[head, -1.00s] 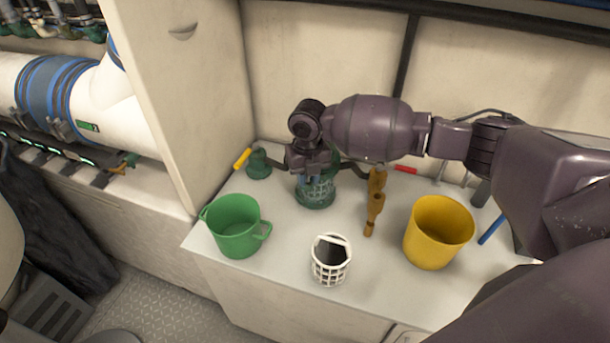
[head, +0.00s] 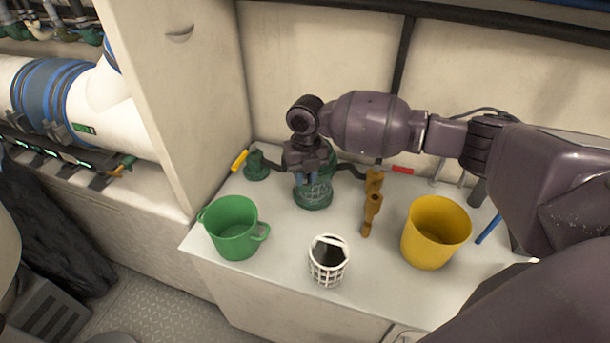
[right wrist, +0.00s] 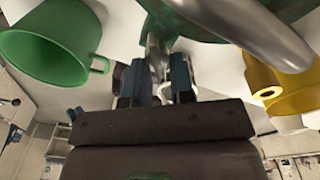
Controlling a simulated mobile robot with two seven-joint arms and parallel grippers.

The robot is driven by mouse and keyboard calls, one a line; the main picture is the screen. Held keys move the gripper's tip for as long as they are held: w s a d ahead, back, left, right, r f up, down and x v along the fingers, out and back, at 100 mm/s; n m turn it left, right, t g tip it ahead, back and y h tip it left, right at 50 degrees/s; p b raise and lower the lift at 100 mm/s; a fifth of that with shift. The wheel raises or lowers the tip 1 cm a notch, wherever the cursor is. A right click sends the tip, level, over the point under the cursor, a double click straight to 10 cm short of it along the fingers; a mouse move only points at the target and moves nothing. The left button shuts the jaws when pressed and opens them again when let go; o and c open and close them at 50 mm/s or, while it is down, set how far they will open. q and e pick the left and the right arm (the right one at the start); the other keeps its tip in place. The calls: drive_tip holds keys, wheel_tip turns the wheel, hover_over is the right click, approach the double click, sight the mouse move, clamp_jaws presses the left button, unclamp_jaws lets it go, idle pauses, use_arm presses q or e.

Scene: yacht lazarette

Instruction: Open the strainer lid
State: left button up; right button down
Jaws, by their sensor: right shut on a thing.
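The strainer (head: 316,196), with a green base and a see-through body showing a mesh, stands at the back of the white counter. My right gripper (head: 308,179) is over its top from above and hides most of the lid. In the right wrist view my right gripper (right wrist: 160,88) has its blue-padded fingers shut on a silver metal piece (right wrist: 153,58), which appears to be part of the strainer lid. A green part of the strainer (right wrist: 205,25) shows just beyond. I cannot tell whether the lid is loosened. My left gripper is not in view.
A green valve with a yellow handle (head: 240,160) is left of the strainer. A tall cream panel (head: 185,100) stands further left.

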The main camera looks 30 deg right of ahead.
drive_tip(key=shift+w+d+r, duration=0.15)
drive_tip(key=shift+w+r, duration=0.15)
drive_tip(key=shift+r, duration=0.3)
drive_tip(key=c, duration=1.2)
unclamp_jaws()
drive_tip(key=shift+o, duration=1.1)
drive_tip(key=shift+s, duration=0.2)
drive_tip(key=shift+f, duration=0.3)
wheel_tip(320, 180, up, 11)
drive_tip(key=shift+w+d+p, duration=0.2)
drive_tip(key=shift+w+p, duration=0.05)
drive_tip(key=shift+p, duration=0.2)
